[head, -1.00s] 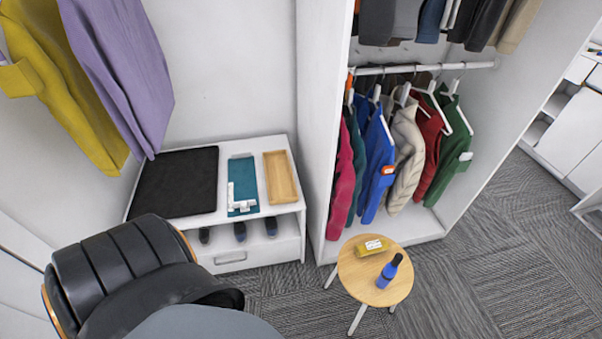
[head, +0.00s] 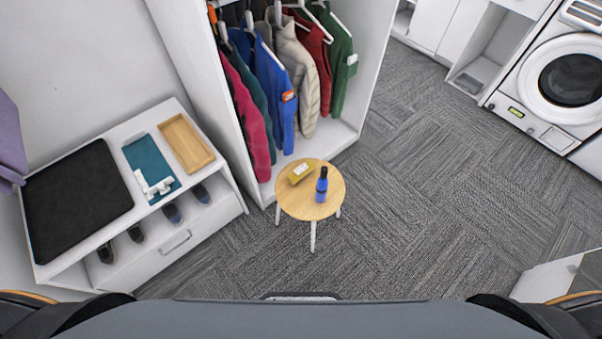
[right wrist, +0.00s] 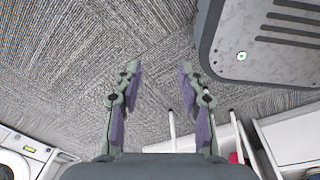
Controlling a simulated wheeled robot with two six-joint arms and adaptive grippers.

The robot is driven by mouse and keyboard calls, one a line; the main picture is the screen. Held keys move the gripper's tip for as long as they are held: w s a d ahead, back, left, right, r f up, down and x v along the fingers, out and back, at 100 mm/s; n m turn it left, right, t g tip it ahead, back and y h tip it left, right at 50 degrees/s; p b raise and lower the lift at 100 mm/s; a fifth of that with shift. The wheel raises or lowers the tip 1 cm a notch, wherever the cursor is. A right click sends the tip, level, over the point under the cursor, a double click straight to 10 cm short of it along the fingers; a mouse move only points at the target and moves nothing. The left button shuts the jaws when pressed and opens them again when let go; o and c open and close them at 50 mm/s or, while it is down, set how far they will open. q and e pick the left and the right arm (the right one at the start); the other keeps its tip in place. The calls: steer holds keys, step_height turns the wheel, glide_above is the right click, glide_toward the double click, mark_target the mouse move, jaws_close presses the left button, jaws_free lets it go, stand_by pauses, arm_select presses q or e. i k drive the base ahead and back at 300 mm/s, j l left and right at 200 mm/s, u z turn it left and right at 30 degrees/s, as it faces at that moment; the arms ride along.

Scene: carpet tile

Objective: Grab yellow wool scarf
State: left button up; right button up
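A small folded yellow item with a white label, which looks like the yellow wool scarf (head: 299,174), lies on the round wooden table (head: 290,205). The scarf cannot be made out in that view. My left gripper is in neither view.
A wardrobe with hanging jackets (head: 270,90) stands behind the table. A low white bench (head: 215,215) at left holds a black cushion (head: 75,200), a teal cloth (head: 150,165) and a wooden tray (head: 185,142). A washing machine (head: 550,75) is at far right. Open carpet (head: 430,190) lies right of the table.

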mark_target(307, 167)
steer(key=i+l+u, duration=0.3)
steer(key=l+u, duration=0.3)
steer(key=i+l+u, duration=0.25)
steer(key=k+l, duration=0.05)
steer(key=k, duration=0.05)
